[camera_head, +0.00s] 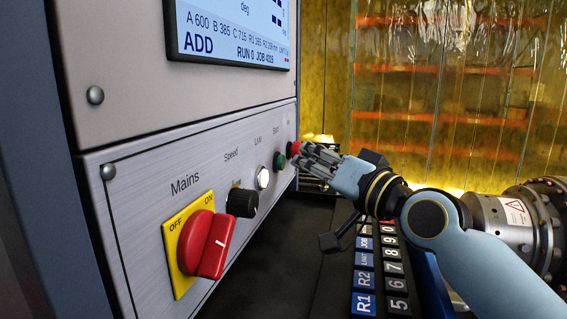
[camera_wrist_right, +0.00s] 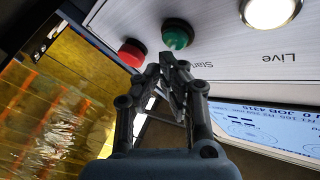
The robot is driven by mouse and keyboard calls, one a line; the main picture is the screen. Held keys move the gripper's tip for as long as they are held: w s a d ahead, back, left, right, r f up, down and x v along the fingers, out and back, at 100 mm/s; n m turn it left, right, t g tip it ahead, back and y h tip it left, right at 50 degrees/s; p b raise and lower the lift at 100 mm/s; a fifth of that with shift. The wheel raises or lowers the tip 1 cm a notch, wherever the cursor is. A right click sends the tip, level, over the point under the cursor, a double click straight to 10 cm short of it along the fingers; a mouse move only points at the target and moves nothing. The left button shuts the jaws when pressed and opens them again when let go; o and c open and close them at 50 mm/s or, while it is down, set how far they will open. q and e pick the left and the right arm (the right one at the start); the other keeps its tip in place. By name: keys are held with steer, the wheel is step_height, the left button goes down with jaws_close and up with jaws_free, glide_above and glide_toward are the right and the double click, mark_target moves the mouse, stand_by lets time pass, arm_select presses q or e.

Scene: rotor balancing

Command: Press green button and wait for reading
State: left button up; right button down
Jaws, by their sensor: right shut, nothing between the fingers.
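The green button (camera_head: 279,160) is on the control panel under the label Start. In the right wrist view the green button (camera_wrist_right: 177,34) is just beyond my fingertips, with a small gap seeming to remain. My right gripper (camera_head: 297,153) is shut and empty, pointing at the panel near the red button (camera_head: 292,149). In the wrist view my right gripper (camera_wrist_right: 168,62) has its tips close below the green button. The display (camera_head: 235,30) reads ADD and RUN 0 JOB 4315. My left gripper is not in view.
The panel (camera_head: 140,235) also carries a red Mains switch (camera_head: 205,245) on a yellow plate, a black Speed knob (camera_head: 242,202) and a white Live lamp (camera_head: 263,178). A keypad (camera_head: 365,280) with blue and black keys lies below my right arm. A yellow transparent curtain (camera_head: 450,100) hangs behind.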

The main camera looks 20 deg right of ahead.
steer(key=shift+w+a, duration=0.1)
steer(key=shift+w+a, duration=0.2)
steer(key=shift+a, duration=0.05)
stand_by(0.3)
